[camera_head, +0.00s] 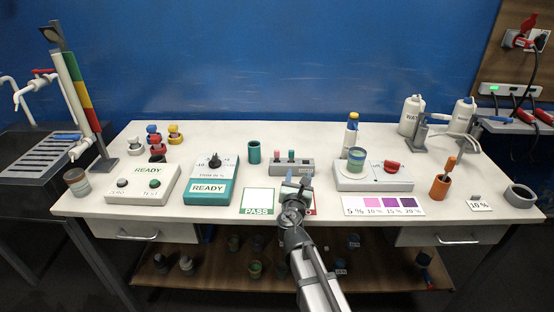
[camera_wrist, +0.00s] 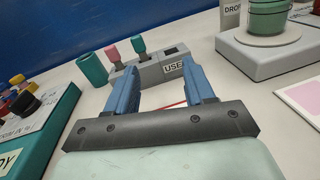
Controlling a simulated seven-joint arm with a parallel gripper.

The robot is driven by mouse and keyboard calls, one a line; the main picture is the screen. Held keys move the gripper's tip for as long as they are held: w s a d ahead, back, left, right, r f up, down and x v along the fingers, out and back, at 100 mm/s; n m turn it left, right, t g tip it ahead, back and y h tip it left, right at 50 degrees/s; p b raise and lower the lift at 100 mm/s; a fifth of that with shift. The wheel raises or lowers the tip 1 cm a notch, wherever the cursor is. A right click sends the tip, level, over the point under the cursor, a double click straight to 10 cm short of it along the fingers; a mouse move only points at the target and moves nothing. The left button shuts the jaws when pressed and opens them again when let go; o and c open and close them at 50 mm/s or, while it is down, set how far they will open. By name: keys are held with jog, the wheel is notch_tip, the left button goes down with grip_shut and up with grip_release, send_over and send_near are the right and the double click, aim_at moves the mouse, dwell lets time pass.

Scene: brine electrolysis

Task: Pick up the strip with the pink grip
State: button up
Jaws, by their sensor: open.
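The strip with the pink grip (camera_wrist: 111,51) stands upright in a slot of a grey holder (camera_wrist: 151,71) marked USE. Its pink grip also shows in the head view (camera_head: 278,155), at the left end of the holder (camera_head: 303,169). A strip with a teal grip (camera_wrist: 138,45) stands just to its right. The lower parts of both strips are hidden in the holder. My gripper (camera_wrist: 165,88) is open and empty, in front of the holder; in the head view my gripper (camera_head: 298,182) is nearer the table's front edge than the strips.
A teal cup (camera_head: 254,152) stands left of the holder. A white stirrer base with a beaker (camera_head: 356,160) stands to the right. A PASS card (camera_head: 257,197) and a colour chart (camera_head: 383,206) lie near the front edge. A READY box (camera_head: 208,188) is farther left.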

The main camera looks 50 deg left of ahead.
aim_at(277, 153)
jog(key=s+a+n+y, duration=0.1)
jog(key=s+a, duration=0.1)
jog(key=s+a+n+g+y, duration=0.1)
jog(key=s+a, duration=0.2)
jog(key=shift+s+n, duration=0.15)
jog(key=shift+n, duration=0.25)
jog(key=shift+s+a, duration=0.1)
jog(key=shift+a, duration=0.2)
jog(key=x, duration=0.8)
jog(key=shift+f, duration=0.1)
jog(key=shift+x, duration=2.8)
jog(key=shift+d, duration=0.15)
jog(key=shift+c, duration=0.3)
grip_shut()
jog(key=shift+r, duration=0.2)
